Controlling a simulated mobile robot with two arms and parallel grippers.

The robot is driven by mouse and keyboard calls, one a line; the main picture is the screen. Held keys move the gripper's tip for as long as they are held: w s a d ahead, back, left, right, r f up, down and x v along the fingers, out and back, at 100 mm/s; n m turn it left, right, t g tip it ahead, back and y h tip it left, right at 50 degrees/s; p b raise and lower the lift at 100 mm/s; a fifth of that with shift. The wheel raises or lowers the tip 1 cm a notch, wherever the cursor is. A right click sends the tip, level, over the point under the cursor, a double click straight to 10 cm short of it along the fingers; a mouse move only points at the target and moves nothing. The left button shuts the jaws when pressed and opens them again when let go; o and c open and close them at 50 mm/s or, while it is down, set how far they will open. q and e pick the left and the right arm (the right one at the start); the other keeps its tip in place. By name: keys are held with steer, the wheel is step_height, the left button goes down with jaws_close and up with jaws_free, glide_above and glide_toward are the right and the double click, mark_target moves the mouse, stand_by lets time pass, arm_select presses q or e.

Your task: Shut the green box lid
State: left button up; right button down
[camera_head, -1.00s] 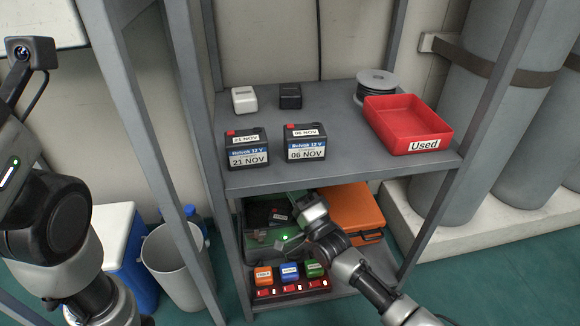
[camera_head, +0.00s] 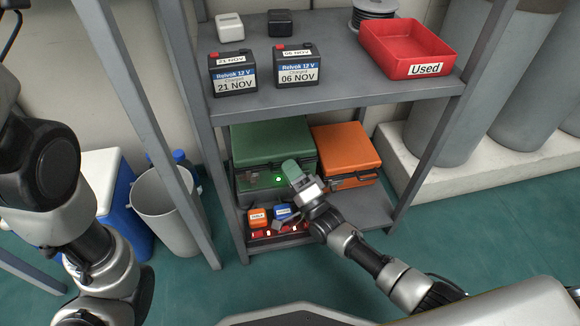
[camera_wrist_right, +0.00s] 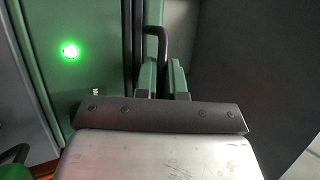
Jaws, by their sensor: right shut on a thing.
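The green box (camera_head: 268,140) stands on the lower shelf, and its lid lies down over it, hiding the inside. A green light shows on its front, and again in the right wrist view (camera_wrist_right: 70,51). I cannot tell if a thin gap is left at the seam. My right gripper (camera_head: 291,172) is at the box's front right, its green fingers pointing at the box. In the right wrist view the fingers (camera_wrist_right: 163,80) are closed around a dark bent handle (camera_wrist_right: 155,40) beside the box's dark seam. My left gripper is out of view; only the left arm shows.
An orange case (camera_head: 345,147) stands close to the right of the green box. The upper shelf above holds two batteries (camera_head: 234,73) and a red tray (camera_head: 408,45).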

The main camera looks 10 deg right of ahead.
steer(key=shift+f, duration=0.15)
steer(key=c, duration=1.5)
jaws_free()
steer(key=shift+c, duration=0.2)
steer(key=shift+f, duration=0.1)
steer(key=p+v, duration=0.4)
steer(key=v, duration=0.5)
steer(key=shift+s+d, duration=0.2)
steer(key=shift+s, duration=0.15)
steer(key=shift+s+d+f, duration=0.15)
steer(key=shift+s+f, duration=0.05)
steer(key=shift+s, duration=0.2)
